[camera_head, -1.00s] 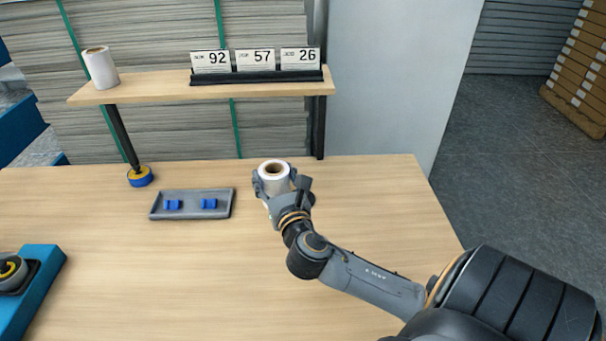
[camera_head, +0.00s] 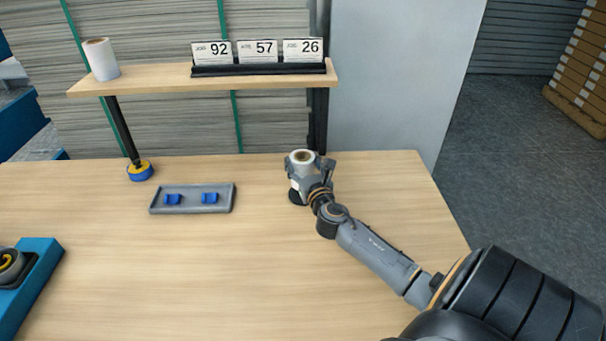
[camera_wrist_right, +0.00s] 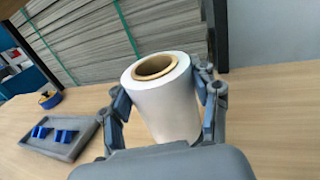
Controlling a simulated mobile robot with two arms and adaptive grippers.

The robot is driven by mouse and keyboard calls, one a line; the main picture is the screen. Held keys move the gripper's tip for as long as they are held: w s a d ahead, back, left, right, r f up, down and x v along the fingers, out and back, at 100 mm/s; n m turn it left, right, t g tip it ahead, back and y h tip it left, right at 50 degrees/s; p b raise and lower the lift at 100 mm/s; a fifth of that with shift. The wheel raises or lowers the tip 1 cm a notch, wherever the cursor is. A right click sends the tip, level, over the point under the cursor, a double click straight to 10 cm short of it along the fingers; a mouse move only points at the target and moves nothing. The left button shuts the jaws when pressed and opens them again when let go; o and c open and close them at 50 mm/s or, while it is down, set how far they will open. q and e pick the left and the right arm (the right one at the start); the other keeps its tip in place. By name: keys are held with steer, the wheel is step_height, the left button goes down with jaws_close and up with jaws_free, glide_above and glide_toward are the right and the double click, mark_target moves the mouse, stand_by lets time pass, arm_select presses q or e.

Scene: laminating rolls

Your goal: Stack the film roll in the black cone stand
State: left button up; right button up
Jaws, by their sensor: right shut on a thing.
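The white film roll (camera_head: 302,158), with a brown core, stands upright in my right gripper (camera_head: 306,172). In the right wrist view the roll (camera_wrist_right: 166,100) sits between the two fingers, which press on its sides. The cone itself is hidden by the roll and gripper. I cannot tell whether the roll is seated on it or held above it. My left gripper is out of view.
A grey tray (camera_head: 190,209) with blue pieces lies to the left. A blue-and-yellow tape roll (camera_head: 140,171) lies near the shelf post. The shelf (camera_head: 150,84) holds another white roll (camera_head: 101,58) and number cards (camera_head: 258,51). The table's front middle is clear.

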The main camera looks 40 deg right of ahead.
mark_target(303, 173)
steer(key=shift+w+d+f+b, duration=0.15)
steer(key=shift+f+b, duration=0.35)
steer(key=shift+f, duration=1.25)
steer(key=shift+f, duration=0.1)
steer(key=shift+f+b, duration=0.3)
steer(key=shift+b, duration=0.05)
steer(key=o, duration=1.3)
steer(key=shift+r, duration=0.1)
steer(key=shift+r+p, duration=0.45)
steer(key=shift+p, duration=0.1)
steer(key=v, duration=0.5)
steer(key=b+v, duration=0.1)
steer(key=v, duration=0.4)
steer(key=shift+s+f, duration=0.2)
steer(key=shift+s, duration=0.15)
steer(key=shift+v, duration=0.8)
